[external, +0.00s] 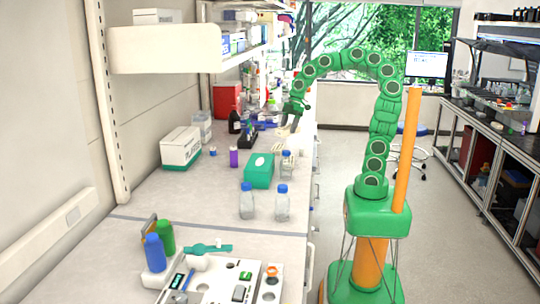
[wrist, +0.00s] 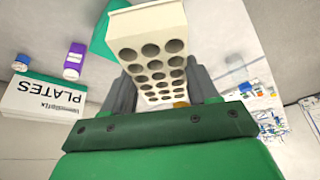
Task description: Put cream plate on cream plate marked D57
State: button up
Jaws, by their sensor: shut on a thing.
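A cream plate (wrist: 148,22) with rows of round holes fills the upper middle of the wrist view. My gripper (wrist: 160,84) is shut on it, with one grey finger on each side. In the external view my gripper (external: 290,122) hangs over the far part of the bench, pointing down; the held plate is hard to make out there. A small cream piece (external: 277,148) lies on the bench just below my gripper, behind the green box, and may be the other cream plate. No D57 mark is readable in either view.
A green box (external: 259,171), clear bottles with blue caps (external: 282,203) and a purple bottle (external: 234,157) stand nearer on the bench. A white box (wrist: 42,108) lettered PLATES is at left. A shelf (external: 165,50) overhangs the left side. Bare bench lies before the white box.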

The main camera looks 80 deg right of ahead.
jog(key=s+d+m+t+h, duration=0.1)
jog(key=s+d+m, duration=0.15)
jog(key=d, duration=0.85)
jog(key=s+d+m+h, duration=0.1)
jog(key=d+m, duration=0.3)
jog(key=d, duration=0.7)
send_over(276, 147)
jog(key=s+d, duration=0.1)
jog(key=s, duration=0.1)
jog(key=shift+n, duration=0.25)
jog(key=shift+w+f, duration=0.15)
jog(key=shift+f, duration=3.65)
jog(key=shift+w+f, duration=0.1)
jog(key=shift+f, duration=5.2)
jog(key=shift+f, duration=0.1)
jog(key=o, duration=1)
jog(key=shift+o, duration=0.2)
